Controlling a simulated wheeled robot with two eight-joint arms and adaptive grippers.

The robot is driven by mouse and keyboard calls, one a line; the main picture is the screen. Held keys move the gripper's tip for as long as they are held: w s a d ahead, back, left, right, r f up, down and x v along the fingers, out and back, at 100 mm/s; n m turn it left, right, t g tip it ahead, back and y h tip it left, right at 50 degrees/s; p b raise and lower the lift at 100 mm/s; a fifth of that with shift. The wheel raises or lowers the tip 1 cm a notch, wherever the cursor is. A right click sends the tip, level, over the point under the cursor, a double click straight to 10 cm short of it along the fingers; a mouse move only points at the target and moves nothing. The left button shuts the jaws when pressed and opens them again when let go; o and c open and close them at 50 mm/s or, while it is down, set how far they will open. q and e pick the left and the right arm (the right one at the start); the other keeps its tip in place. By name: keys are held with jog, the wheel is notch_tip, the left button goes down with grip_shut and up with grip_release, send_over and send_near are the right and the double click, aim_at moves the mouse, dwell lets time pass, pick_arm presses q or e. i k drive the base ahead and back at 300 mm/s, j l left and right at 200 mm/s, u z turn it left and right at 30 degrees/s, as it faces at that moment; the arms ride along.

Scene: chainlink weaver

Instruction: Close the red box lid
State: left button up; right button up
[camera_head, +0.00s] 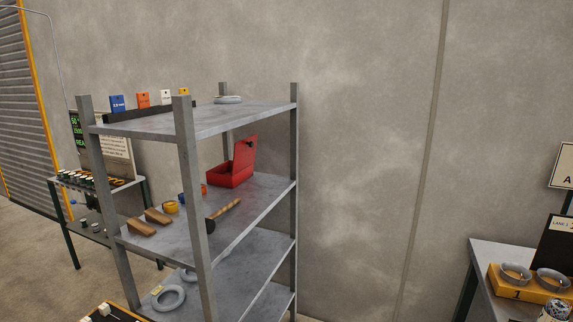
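A red box (229,178) sits on the middle shelf of a grey metal rack, toward the back right. Its red lid (245,154) is open and stands up, tilted, at the box's right side. Neither of my grippers shows in the head view.
The rack's middle shelf (240,212) also holds a mallet (225,210), wooden wedges (142,227) and tape rolls (171,207). A front post (190,190) stands left of the box. A table (485,255) with grey rings is at right. Floor between looks clear.

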aim_at(245, 152)
jog(key=i+j+u, duration=0.1)
jog(key=u, duration=0.2)
jog(key=i+u, duration=0.3)
jog(key=i+l+u, duration=0.25)
jog(key=l+u, duration=0.25)
jog(key=i+l+u, duration=0.3)
jog(key=k+l, duration=0.05)
jog(key=k, duration=0.05)
